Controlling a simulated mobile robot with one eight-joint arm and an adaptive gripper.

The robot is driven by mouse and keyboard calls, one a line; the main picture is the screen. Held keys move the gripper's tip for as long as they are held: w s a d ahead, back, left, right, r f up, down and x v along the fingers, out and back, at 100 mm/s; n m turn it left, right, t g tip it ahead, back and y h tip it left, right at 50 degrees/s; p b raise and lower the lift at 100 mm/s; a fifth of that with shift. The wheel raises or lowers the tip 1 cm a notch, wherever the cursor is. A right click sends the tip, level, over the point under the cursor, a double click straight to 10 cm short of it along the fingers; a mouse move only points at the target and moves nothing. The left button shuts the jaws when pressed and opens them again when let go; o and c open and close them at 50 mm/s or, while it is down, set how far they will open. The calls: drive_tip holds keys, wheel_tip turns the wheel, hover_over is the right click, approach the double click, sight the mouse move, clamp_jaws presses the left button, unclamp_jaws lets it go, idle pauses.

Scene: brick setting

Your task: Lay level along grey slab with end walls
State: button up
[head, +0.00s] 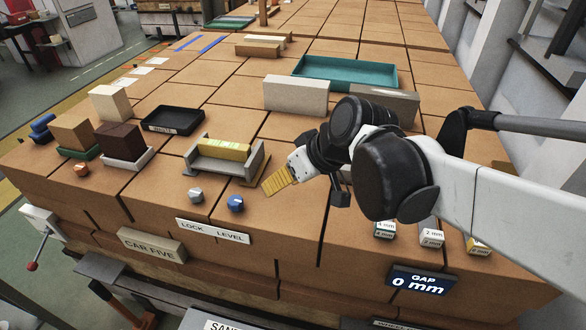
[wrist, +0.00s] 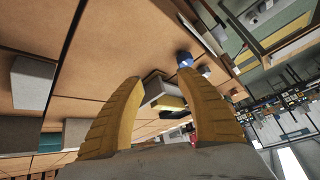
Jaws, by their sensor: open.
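The grey slab with end walls (head: 190,160) stands near the table's front, left of my gripper. The yellow level (head: 224,149), with a pale strip on top, lies lengthwise between its end walls. Its underside is hidden, so I cannot tell how fully it rests on the slab. My gripper (head: 278,180) is open and empty, to the right of the slab and apart from it. In the wrist view, its two yellow fingers (wrist: 158,77) spread wide, with the slab (wrist: 155,88) and level (wrist: 172,104) beyond them.
Blue (head: 235,203) and grey (head: 196,195) knobs sit in front of the slab, above the LOCK LEVEL plate (head: 213,231). A black tray (head: 172,120) stands behind left. A pale block (head: 296,96) and teal tray (head: 345,73) stand behind. Gauge blocks (head: 431,235) are at right.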

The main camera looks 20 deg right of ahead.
drive_tip(key=s+d+f+m+t+h, duration=0.1)
drive_tip(key=s+d+m+h, duration=0.2)
drive_tip(key=s, duration=0.6)
drive_tip(key=shift+d+f+m+h, duration=0.2)
drive_tip(key=shift+d+m+h, duration=0.15)
drive_tip(key=shift+d, duration=0.4)
